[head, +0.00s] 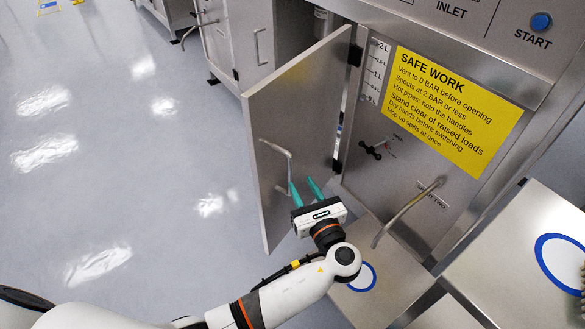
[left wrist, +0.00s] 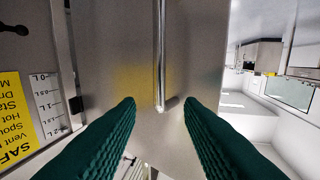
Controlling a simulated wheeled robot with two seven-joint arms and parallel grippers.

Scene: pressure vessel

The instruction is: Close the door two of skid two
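A grey metal cabinet door (head: 300,130) stands swung open, hinged on its right side in the head view. I cannot read a number on it. Its bar handle (head: 279,150) is on the outer face near the free edge. My left gripper (head: 306,188) is just below and right of the handle, with its teal fingers apart. In the left wrist view the handle (left wrist: 160,55) runs upright from the top, between and beyond the open fingers (left wrist: 160,103), in front of the door face (left wrist: 195,60). I see no grip on it. My right gripper is out of view.
A panel with a yellow safe-work sign (head: 445,110), a blue start button (head: 541,22) and a curved handle (head: 405,212) is right of the door. A label ending in "TWO" (head: 432,195) is beside that handle. Steel platforms (head: 480,250) are lower right. Open floor (head: 120,190) lies left.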

